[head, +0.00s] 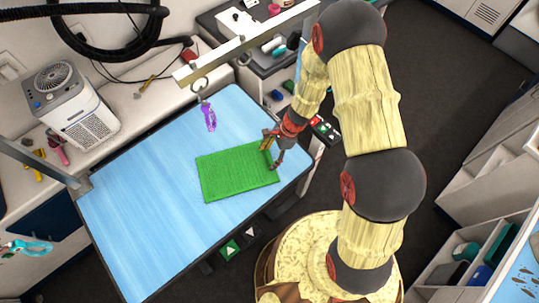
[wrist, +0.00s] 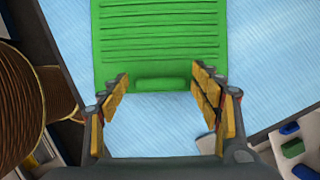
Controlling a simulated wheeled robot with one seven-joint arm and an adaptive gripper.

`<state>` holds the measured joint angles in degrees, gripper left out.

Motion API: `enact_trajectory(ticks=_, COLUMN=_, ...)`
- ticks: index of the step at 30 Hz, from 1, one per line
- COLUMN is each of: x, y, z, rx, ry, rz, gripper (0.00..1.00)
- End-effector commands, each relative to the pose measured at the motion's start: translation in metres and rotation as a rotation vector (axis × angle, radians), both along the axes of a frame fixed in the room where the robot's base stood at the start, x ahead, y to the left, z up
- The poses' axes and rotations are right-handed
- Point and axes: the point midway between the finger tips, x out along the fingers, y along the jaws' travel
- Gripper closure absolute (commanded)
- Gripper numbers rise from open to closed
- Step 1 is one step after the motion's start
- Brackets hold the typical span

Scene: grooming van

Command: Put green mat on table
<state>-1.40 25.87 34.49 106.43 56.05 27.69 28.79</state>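The green mat (head: 232,174) lies flat on the blue-topped table (head: 140,195), towards its right end. In the wrist view the ridged mat (wrist: 160,40) has a raised rounded bar at its near edge. My gripper (head: 271,150) is at the mat's right edge. In the wrist view my gripper (wrist: 160,76) is open, its yellow-padded fingers apart on either side of the bar, with nothing held. I cannot tell whether the fingertips touch the mat or table.
A metal bar (head: 245,45) crosses above the table, with a purple loop (head: 209,117) hanging from it. A fan unit (head: 72,100) stands on the counter behind. The table's left half is clear. Shelves with bins (head: 468,250) stand at the right.

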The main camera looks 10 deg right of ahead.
Motion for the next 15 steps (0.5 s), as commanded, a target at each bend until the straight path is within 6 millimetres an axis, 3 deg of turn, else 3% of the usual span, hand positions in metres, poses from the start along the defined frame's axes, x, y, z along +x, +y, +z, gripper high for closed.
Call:
enact_trajectory(ticks=11, x=-0.0001, y=0.0000, z=0.0007, rx=0.000, ry=0.000, rz=0.000, gripper=0.29)
enact_trajectory(ticks=15, x=0.0010, y=-0.0034, z=0.0098, rx=0.000, ry=-0.002, rz=-0.001, gripper=0.29)
